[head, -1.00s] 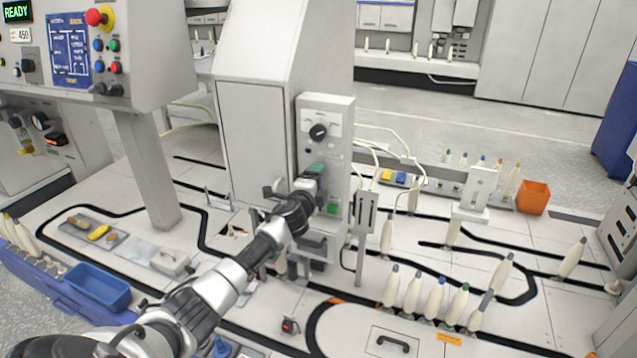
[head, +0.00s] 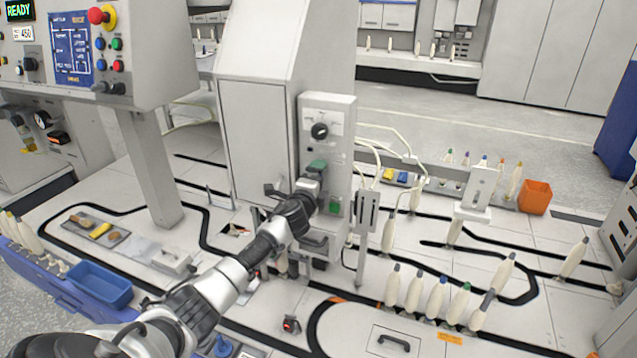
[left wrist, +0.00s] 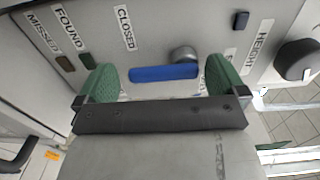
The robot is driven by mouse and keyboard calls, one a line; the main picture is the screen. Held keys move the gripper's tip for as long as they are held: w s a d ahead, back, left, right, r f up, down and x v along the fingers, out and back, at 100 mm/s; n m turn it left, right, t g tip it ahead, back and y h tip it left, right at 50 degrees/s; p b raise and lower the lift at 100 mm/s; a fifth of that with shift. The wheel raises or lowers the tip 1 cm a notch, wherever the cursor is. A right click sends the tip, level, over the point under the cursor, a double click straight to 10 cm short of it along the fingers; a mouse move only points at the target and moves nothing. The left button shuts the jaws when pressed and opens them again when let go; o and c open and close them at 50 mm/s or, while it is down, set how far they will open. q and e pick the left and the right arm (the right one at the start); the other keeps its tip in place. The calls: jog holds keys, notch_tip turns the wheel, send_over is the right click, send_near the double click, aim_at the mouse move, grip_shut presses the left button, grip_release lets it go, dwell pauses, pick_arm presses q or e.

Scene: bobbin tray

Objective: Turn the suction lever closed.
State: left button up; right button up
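The suction lever (left wrist: 163,73) is a blue bar on a grey round pivot in the left wrist view. The bar reaches left from the pivot, roughly level in the picture. A CLOSED label (left wrist: 124,28) is on the panel above its left part. My left gripper (left wrist: 160,77) is open, with one green fingertip on each side of the lever. Gaps show between the bar and both fingertips. In the head view, the left gripper (head: 325,185) is at the front of the grey control box (head: 343,109), and the lever is hidden. My right gripper is out of view.
A dark knob (left wrist: 297,60) beside the HEIGHT label (left wrist: 259,46) sits to the right on the panel. Small dark buttons (left wrist: 65,63) are under MISSED and FOUND. In the head view, several white bobbins (head: 437,297) stand right of the machine.

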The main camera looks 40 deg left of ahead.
pick_arm(q)
jog(key=p+v, duration=0.1)
jog(key=v, duration=1)
jog(key=shift+w, duration=0.1)
